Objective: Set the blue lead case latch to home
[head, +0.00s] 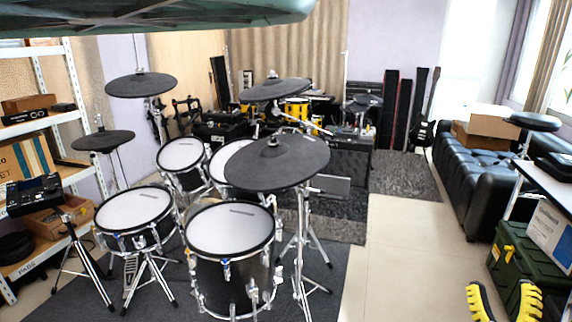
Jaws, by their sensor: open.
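I cannot make out a blue lead case or its latch in the head view. A dark green case (518,268) stands on the floor at the lower right, with a small yellow part (508,251) on its front that may be a latch. My gripper (504,300) shows at the bottom right edge as two yellow and black fingers, spread apart with nothing between them. It appears in front of the lower part of the green case in the picture. I cannot tell whether they touch.
A black sofa (470,170) stands at the right, near a table (545,183) and a blue-and-white box (550,232). Shelves (72,100) line the left. Bare floor (400,255) lies between drums and case.

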